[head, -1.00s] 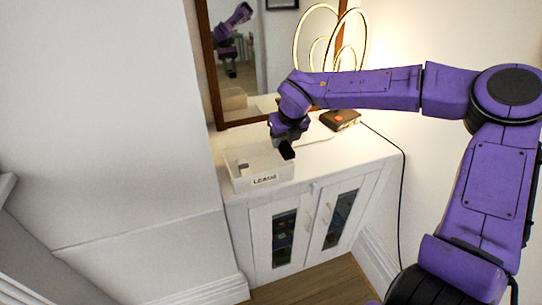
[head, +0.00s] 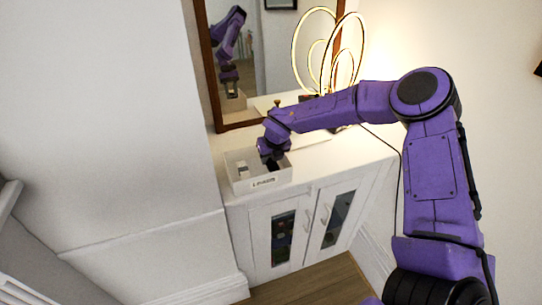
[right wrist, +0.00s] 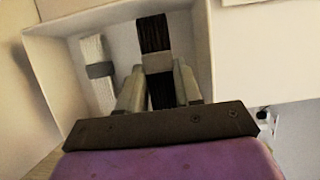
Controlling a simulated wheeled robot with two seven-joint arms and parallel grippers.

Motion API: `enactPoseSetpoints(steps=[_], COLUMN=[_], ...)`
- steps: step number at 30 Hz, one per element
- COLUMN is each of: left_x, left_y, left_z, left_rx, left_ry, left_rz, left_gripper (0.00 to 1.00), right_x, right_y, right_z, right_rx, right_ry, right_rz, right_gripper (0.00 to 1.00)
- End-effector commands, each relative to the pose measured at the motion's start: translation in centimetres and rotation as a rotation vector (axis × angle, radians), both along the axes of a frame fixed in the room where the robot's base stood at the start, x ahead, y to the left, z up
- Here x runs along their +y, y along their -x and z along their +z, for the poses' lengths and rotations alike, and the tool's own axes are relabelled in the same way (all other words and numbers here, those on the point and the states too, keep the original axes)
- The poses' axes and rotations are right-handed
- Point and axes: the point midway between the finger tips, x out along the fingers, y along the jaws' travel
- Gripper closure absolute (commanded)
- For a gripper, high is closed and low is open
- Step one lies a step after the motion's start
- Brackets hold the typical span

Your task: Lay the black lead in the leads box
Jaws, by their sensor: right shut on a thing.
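The leads box (head: 246,186) is a white open box with a "LEADS" label, standing on the left of the white cabinet top. My right gripper (head: 270,160) is over the right part of the box. In the right wrist view my right gripper (right wrist: 158,88) is shut on the black lead (right wrist: 153,35), a bundle with a grey band, between its fingers. The lead is within the box's outline; whether it touches the floor I cannot tell. A white lead (right wrist: 97,72) with a dark grey band lies in the box to the left. My left gripper is out of view.
A wood-framed mirror (head: 238,60) stands behind the box. A lit ring lamp (head: 325,50) stands at the back right, its cord running down the wall. The cabinet top (head: 330,150) is clear right of the box.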

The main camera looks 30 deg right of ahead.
Motion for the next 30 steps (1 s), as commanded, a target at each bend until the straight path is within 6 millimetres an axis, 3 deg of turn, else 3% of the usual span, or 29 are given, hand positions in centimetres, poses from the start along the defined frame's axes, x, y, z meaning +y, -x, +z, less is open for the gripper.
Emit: enactPoseSetpoints(steps=[10,11,12,13,22,25,30], left_x=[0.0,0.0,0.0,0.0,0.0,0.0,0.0], left_y=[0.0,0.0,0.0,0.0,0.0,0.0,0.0], left_z=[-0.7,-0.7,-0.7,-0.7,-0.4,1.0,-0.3], left_rx=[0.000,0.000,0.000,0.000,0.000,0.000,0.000], left_ry=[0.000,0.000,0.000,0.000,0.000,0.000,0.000], left_rz=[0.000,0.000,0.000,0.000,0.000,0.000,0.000], left_gripper=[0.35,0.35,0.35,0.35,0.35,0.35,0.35], right_x=[0.0,0.0,0.0,0.0,0.0,0.0,0.4], right_y=[0.0,0.0,0.0,0.0,0.0,0.0,1.5], right_z=[-0.8,-0.8,-0.8,-0.8,-0.5,1.2,4.5], right_rx=[0.000,0.000,0.000,0.000,0.000,-0.001,-0.007], right_ry=[0.000,0.000,0.000,0.000,0.000,0.001,-0.002], right_rz=[0.000,0.000,0.000,0.000,0.000,0.001,0.000], right_gripper=[0.97,0.59,0.46,0.40,0.40,0.40,0.40])
